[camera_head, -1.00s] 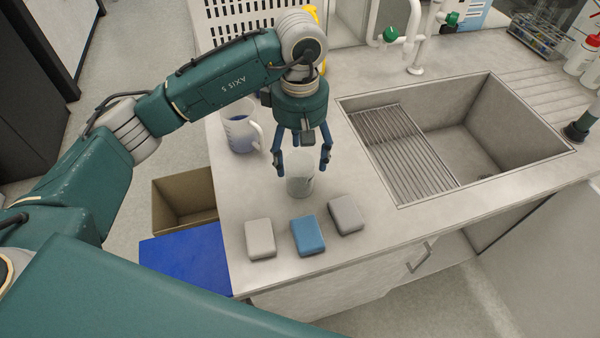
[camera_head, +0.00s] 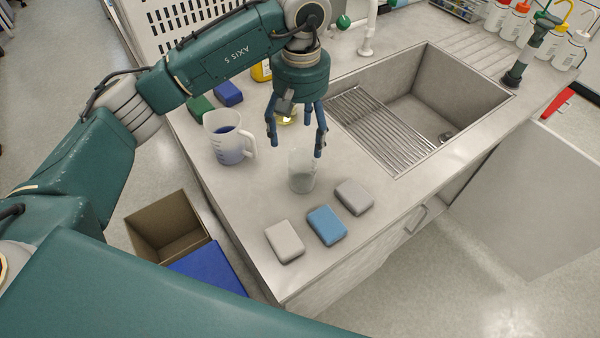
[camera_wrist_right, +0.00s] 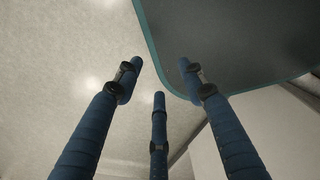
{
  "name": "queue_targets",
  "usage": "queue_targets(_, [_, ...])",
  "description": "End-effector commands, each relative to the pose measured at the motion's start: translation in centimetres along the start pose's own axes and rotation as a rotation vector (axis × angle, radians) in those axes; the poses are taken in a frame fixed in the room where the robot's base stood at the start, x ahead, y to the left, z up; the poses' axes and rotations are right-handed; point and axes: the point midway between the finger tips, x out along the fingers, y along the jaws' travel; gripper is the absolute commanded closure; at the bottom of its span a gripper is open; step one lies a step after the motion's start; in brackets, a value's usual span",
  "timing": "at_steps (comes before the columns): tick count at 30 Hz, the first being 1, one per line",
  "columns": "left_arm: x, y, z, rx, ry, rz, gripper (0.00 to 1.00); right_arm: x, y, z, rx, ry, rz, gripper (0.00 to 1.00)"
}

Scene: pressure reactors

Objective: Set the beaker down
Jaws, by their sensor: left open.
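The clear glass beaker (camera_head: 302,172) stands upright on the grey counter, left of the sink, with a little greyish content low inside. My left gripper (camera_head: 295,148) is open, with its blue fingers spread above and just behind the beaker. In the picture the fingertips sit near the beaker's rim, and I see no grip on it. My right gripper (camera_wrist_right: 158,75) shows in the right wrist view with its three blue fingers apart and nothing between them.
A jug (camera_head: 228,140) with blue liquid stands behind-left of the beaker. White (camera_head: 284,242), blue (camera_head: 326,225) and grey (camera_head: 354,196) blocks lie in front. The sink (camera_head: 440,100) is to the right. A cardboard box (camera_head: 165,235) is beyond the counter's left edge.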

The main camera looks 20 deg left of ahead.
Motion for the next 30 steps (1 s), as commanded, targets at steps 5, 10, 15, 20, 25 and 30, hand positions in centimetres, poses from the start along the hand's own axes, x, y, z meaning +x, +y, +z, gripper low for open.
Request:
queue_targets(5, [2.7, -0.1, 0.2, 0.005, -0.006, -0.005, 0.26, -0.9, 2.7, -1.9, -0.004, 0.024, 0.030, 0.60])
queue_targets(10, [4.8, -0.1, 0.2, 0.002, -0.003, -0.002, 0.26, -1.6, 5.7, -4.7, -0.001, 0.065, 0.065, 0.60])
queue_targets(15, [5.9, -0.2, 0.4, 0.003, -0.004, -0.003, 0.26, -2.3, 5.4, -5.0, -0.001, 0.066, 0.062, 0.60])
queue_targets(20, [7.9, -0.5, 1.0, 0.002, -0.007, -0.003, 0.26, -3.8, 3.2, -3.4, 0.001, 0.043, 0.037, 0.60])
queue_targets(25, [10.1, -0.5, 0.9, 0.001, -0.003, -0.003, 0.26, -4.2, 2.2, -2.2, -0.003, 0.025, 0.026, 0.60])
queue_targets(30, [10.5, -0.4, 0.8, 0.002, -0.001, -0.001, 0.26, -4.2, 2.8, -2.5, -0.004, 0.029, 0.032, 0.60])
